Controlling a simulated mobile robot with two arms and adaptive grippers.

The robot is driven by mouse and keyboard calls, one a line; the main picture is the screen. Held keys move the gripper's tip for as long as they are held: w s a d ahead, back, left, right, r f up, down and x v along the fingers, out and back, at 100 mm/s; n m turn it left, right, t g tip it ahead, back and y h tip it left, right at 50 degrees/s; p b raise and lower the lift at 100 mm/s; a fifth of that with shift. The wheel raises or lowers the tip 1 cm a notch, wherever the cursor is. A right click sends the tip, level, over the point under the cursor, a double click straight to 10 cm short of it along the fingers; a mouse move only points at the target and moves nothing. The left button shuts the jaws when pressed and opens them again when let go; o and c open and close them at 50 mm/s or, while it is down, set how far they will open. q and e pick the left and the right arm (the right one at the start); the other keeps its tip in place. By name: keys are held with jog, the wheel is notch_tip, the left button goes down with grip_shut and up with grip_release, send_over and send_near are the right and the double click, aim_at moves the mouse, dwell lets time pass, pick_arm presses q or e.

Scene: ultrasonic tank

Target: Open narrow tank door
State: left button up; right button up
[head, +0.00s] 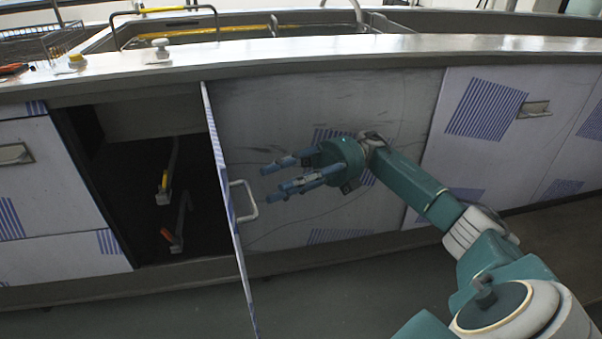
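The narrow tank door (222,165) stands swung out from the tank front and is seen nearly edge-on. Its white bar handle (253,204) is on the face turned to the right. The dark compartment (125,175) to the left of the door is exposed. My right gripper (268,184) is just right of the handle in the picture, with its blue fingers spread and nothing between them. The fingers point left toward the door; I cannot tell whether any finger touches it. My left gripper is not in view.
Inside the compartment are metal levers with yellow (164,182) and orange ends. A steel counter edge (330,50) runs above, with white knobs (161,47) and a wire basket (40,42) at the left. Other closed panels flank the opening. The floor in front is clear.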

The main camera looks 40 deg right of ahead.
jog(key=v, duration=0.6)
jog(key=shift+d, duration=0.25)
dwell(0.3)
